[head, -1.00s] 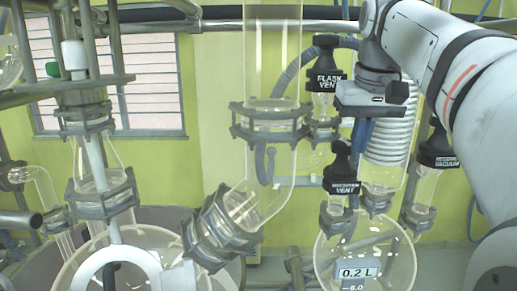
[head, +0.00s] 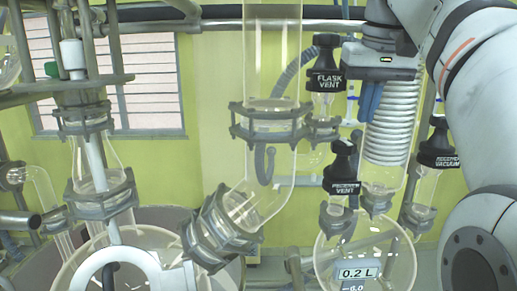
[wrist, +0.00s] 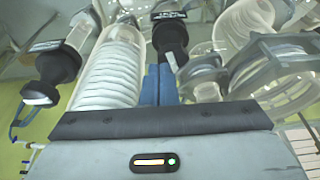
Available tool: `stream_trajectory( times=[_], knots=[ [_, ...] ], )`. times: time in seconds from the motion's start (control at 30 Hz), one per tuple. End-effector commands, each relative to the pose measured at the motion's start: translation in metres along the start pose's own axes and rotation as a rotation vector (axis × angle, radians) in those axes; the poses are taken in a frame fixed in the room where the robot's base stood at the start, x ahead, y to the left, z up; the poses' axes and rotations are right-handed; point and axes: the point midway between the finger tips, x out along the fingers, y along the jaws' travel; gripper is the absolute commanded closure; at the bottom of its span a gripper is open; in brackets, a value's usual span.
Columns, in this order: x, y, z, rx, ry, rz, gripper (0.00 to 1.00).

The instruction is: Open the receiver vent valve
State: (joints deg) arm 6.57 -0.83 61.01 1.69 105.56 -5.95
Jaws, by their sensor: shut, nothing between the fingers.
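The receiver vent valve is a black knob (head: 343,168) labelled "RECEIVER VENT", on a glass neck above the round receiver flask (head: 328,258). My gripper (head: 368,116) points down, above and slightly right of this knob, apart from it. Its blue fingers are together with nothing between them. In the wrist view the fingers (wrist: 157,75) sit beside a black knob (wrist: 170,38) that appears to be the receiver vent; its label is too small to read there. How far the valve is turned cannot be told.
The flask vent knob (head: 326,68) stands up and left of my fingers. The receiver vacuum knob (head: 438,150) stands at right, under my arm. The coiled glass condenser (head: 390,120) is close right of the fingers. A thick glass tube (head: 271,60) stands further left.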

Motion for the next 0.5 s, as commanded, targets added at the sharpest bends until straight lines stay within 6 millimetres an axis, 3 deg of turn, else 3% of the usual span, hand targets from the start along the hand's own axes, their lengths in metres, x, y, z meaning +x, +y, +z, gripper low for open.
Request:
stream_trajectory(
  times=[0.27,0.37,0.5],
  knots=[
    [0.005,-0.001,0.003,0.0,0.0,0.0,1.0],
    [0.018,-0.003,0.009,0.001,0.004,0.0,1.0],
    [0.057,-0.01,0.03,0.004,0.015,0.001,1.0]
  ],
)
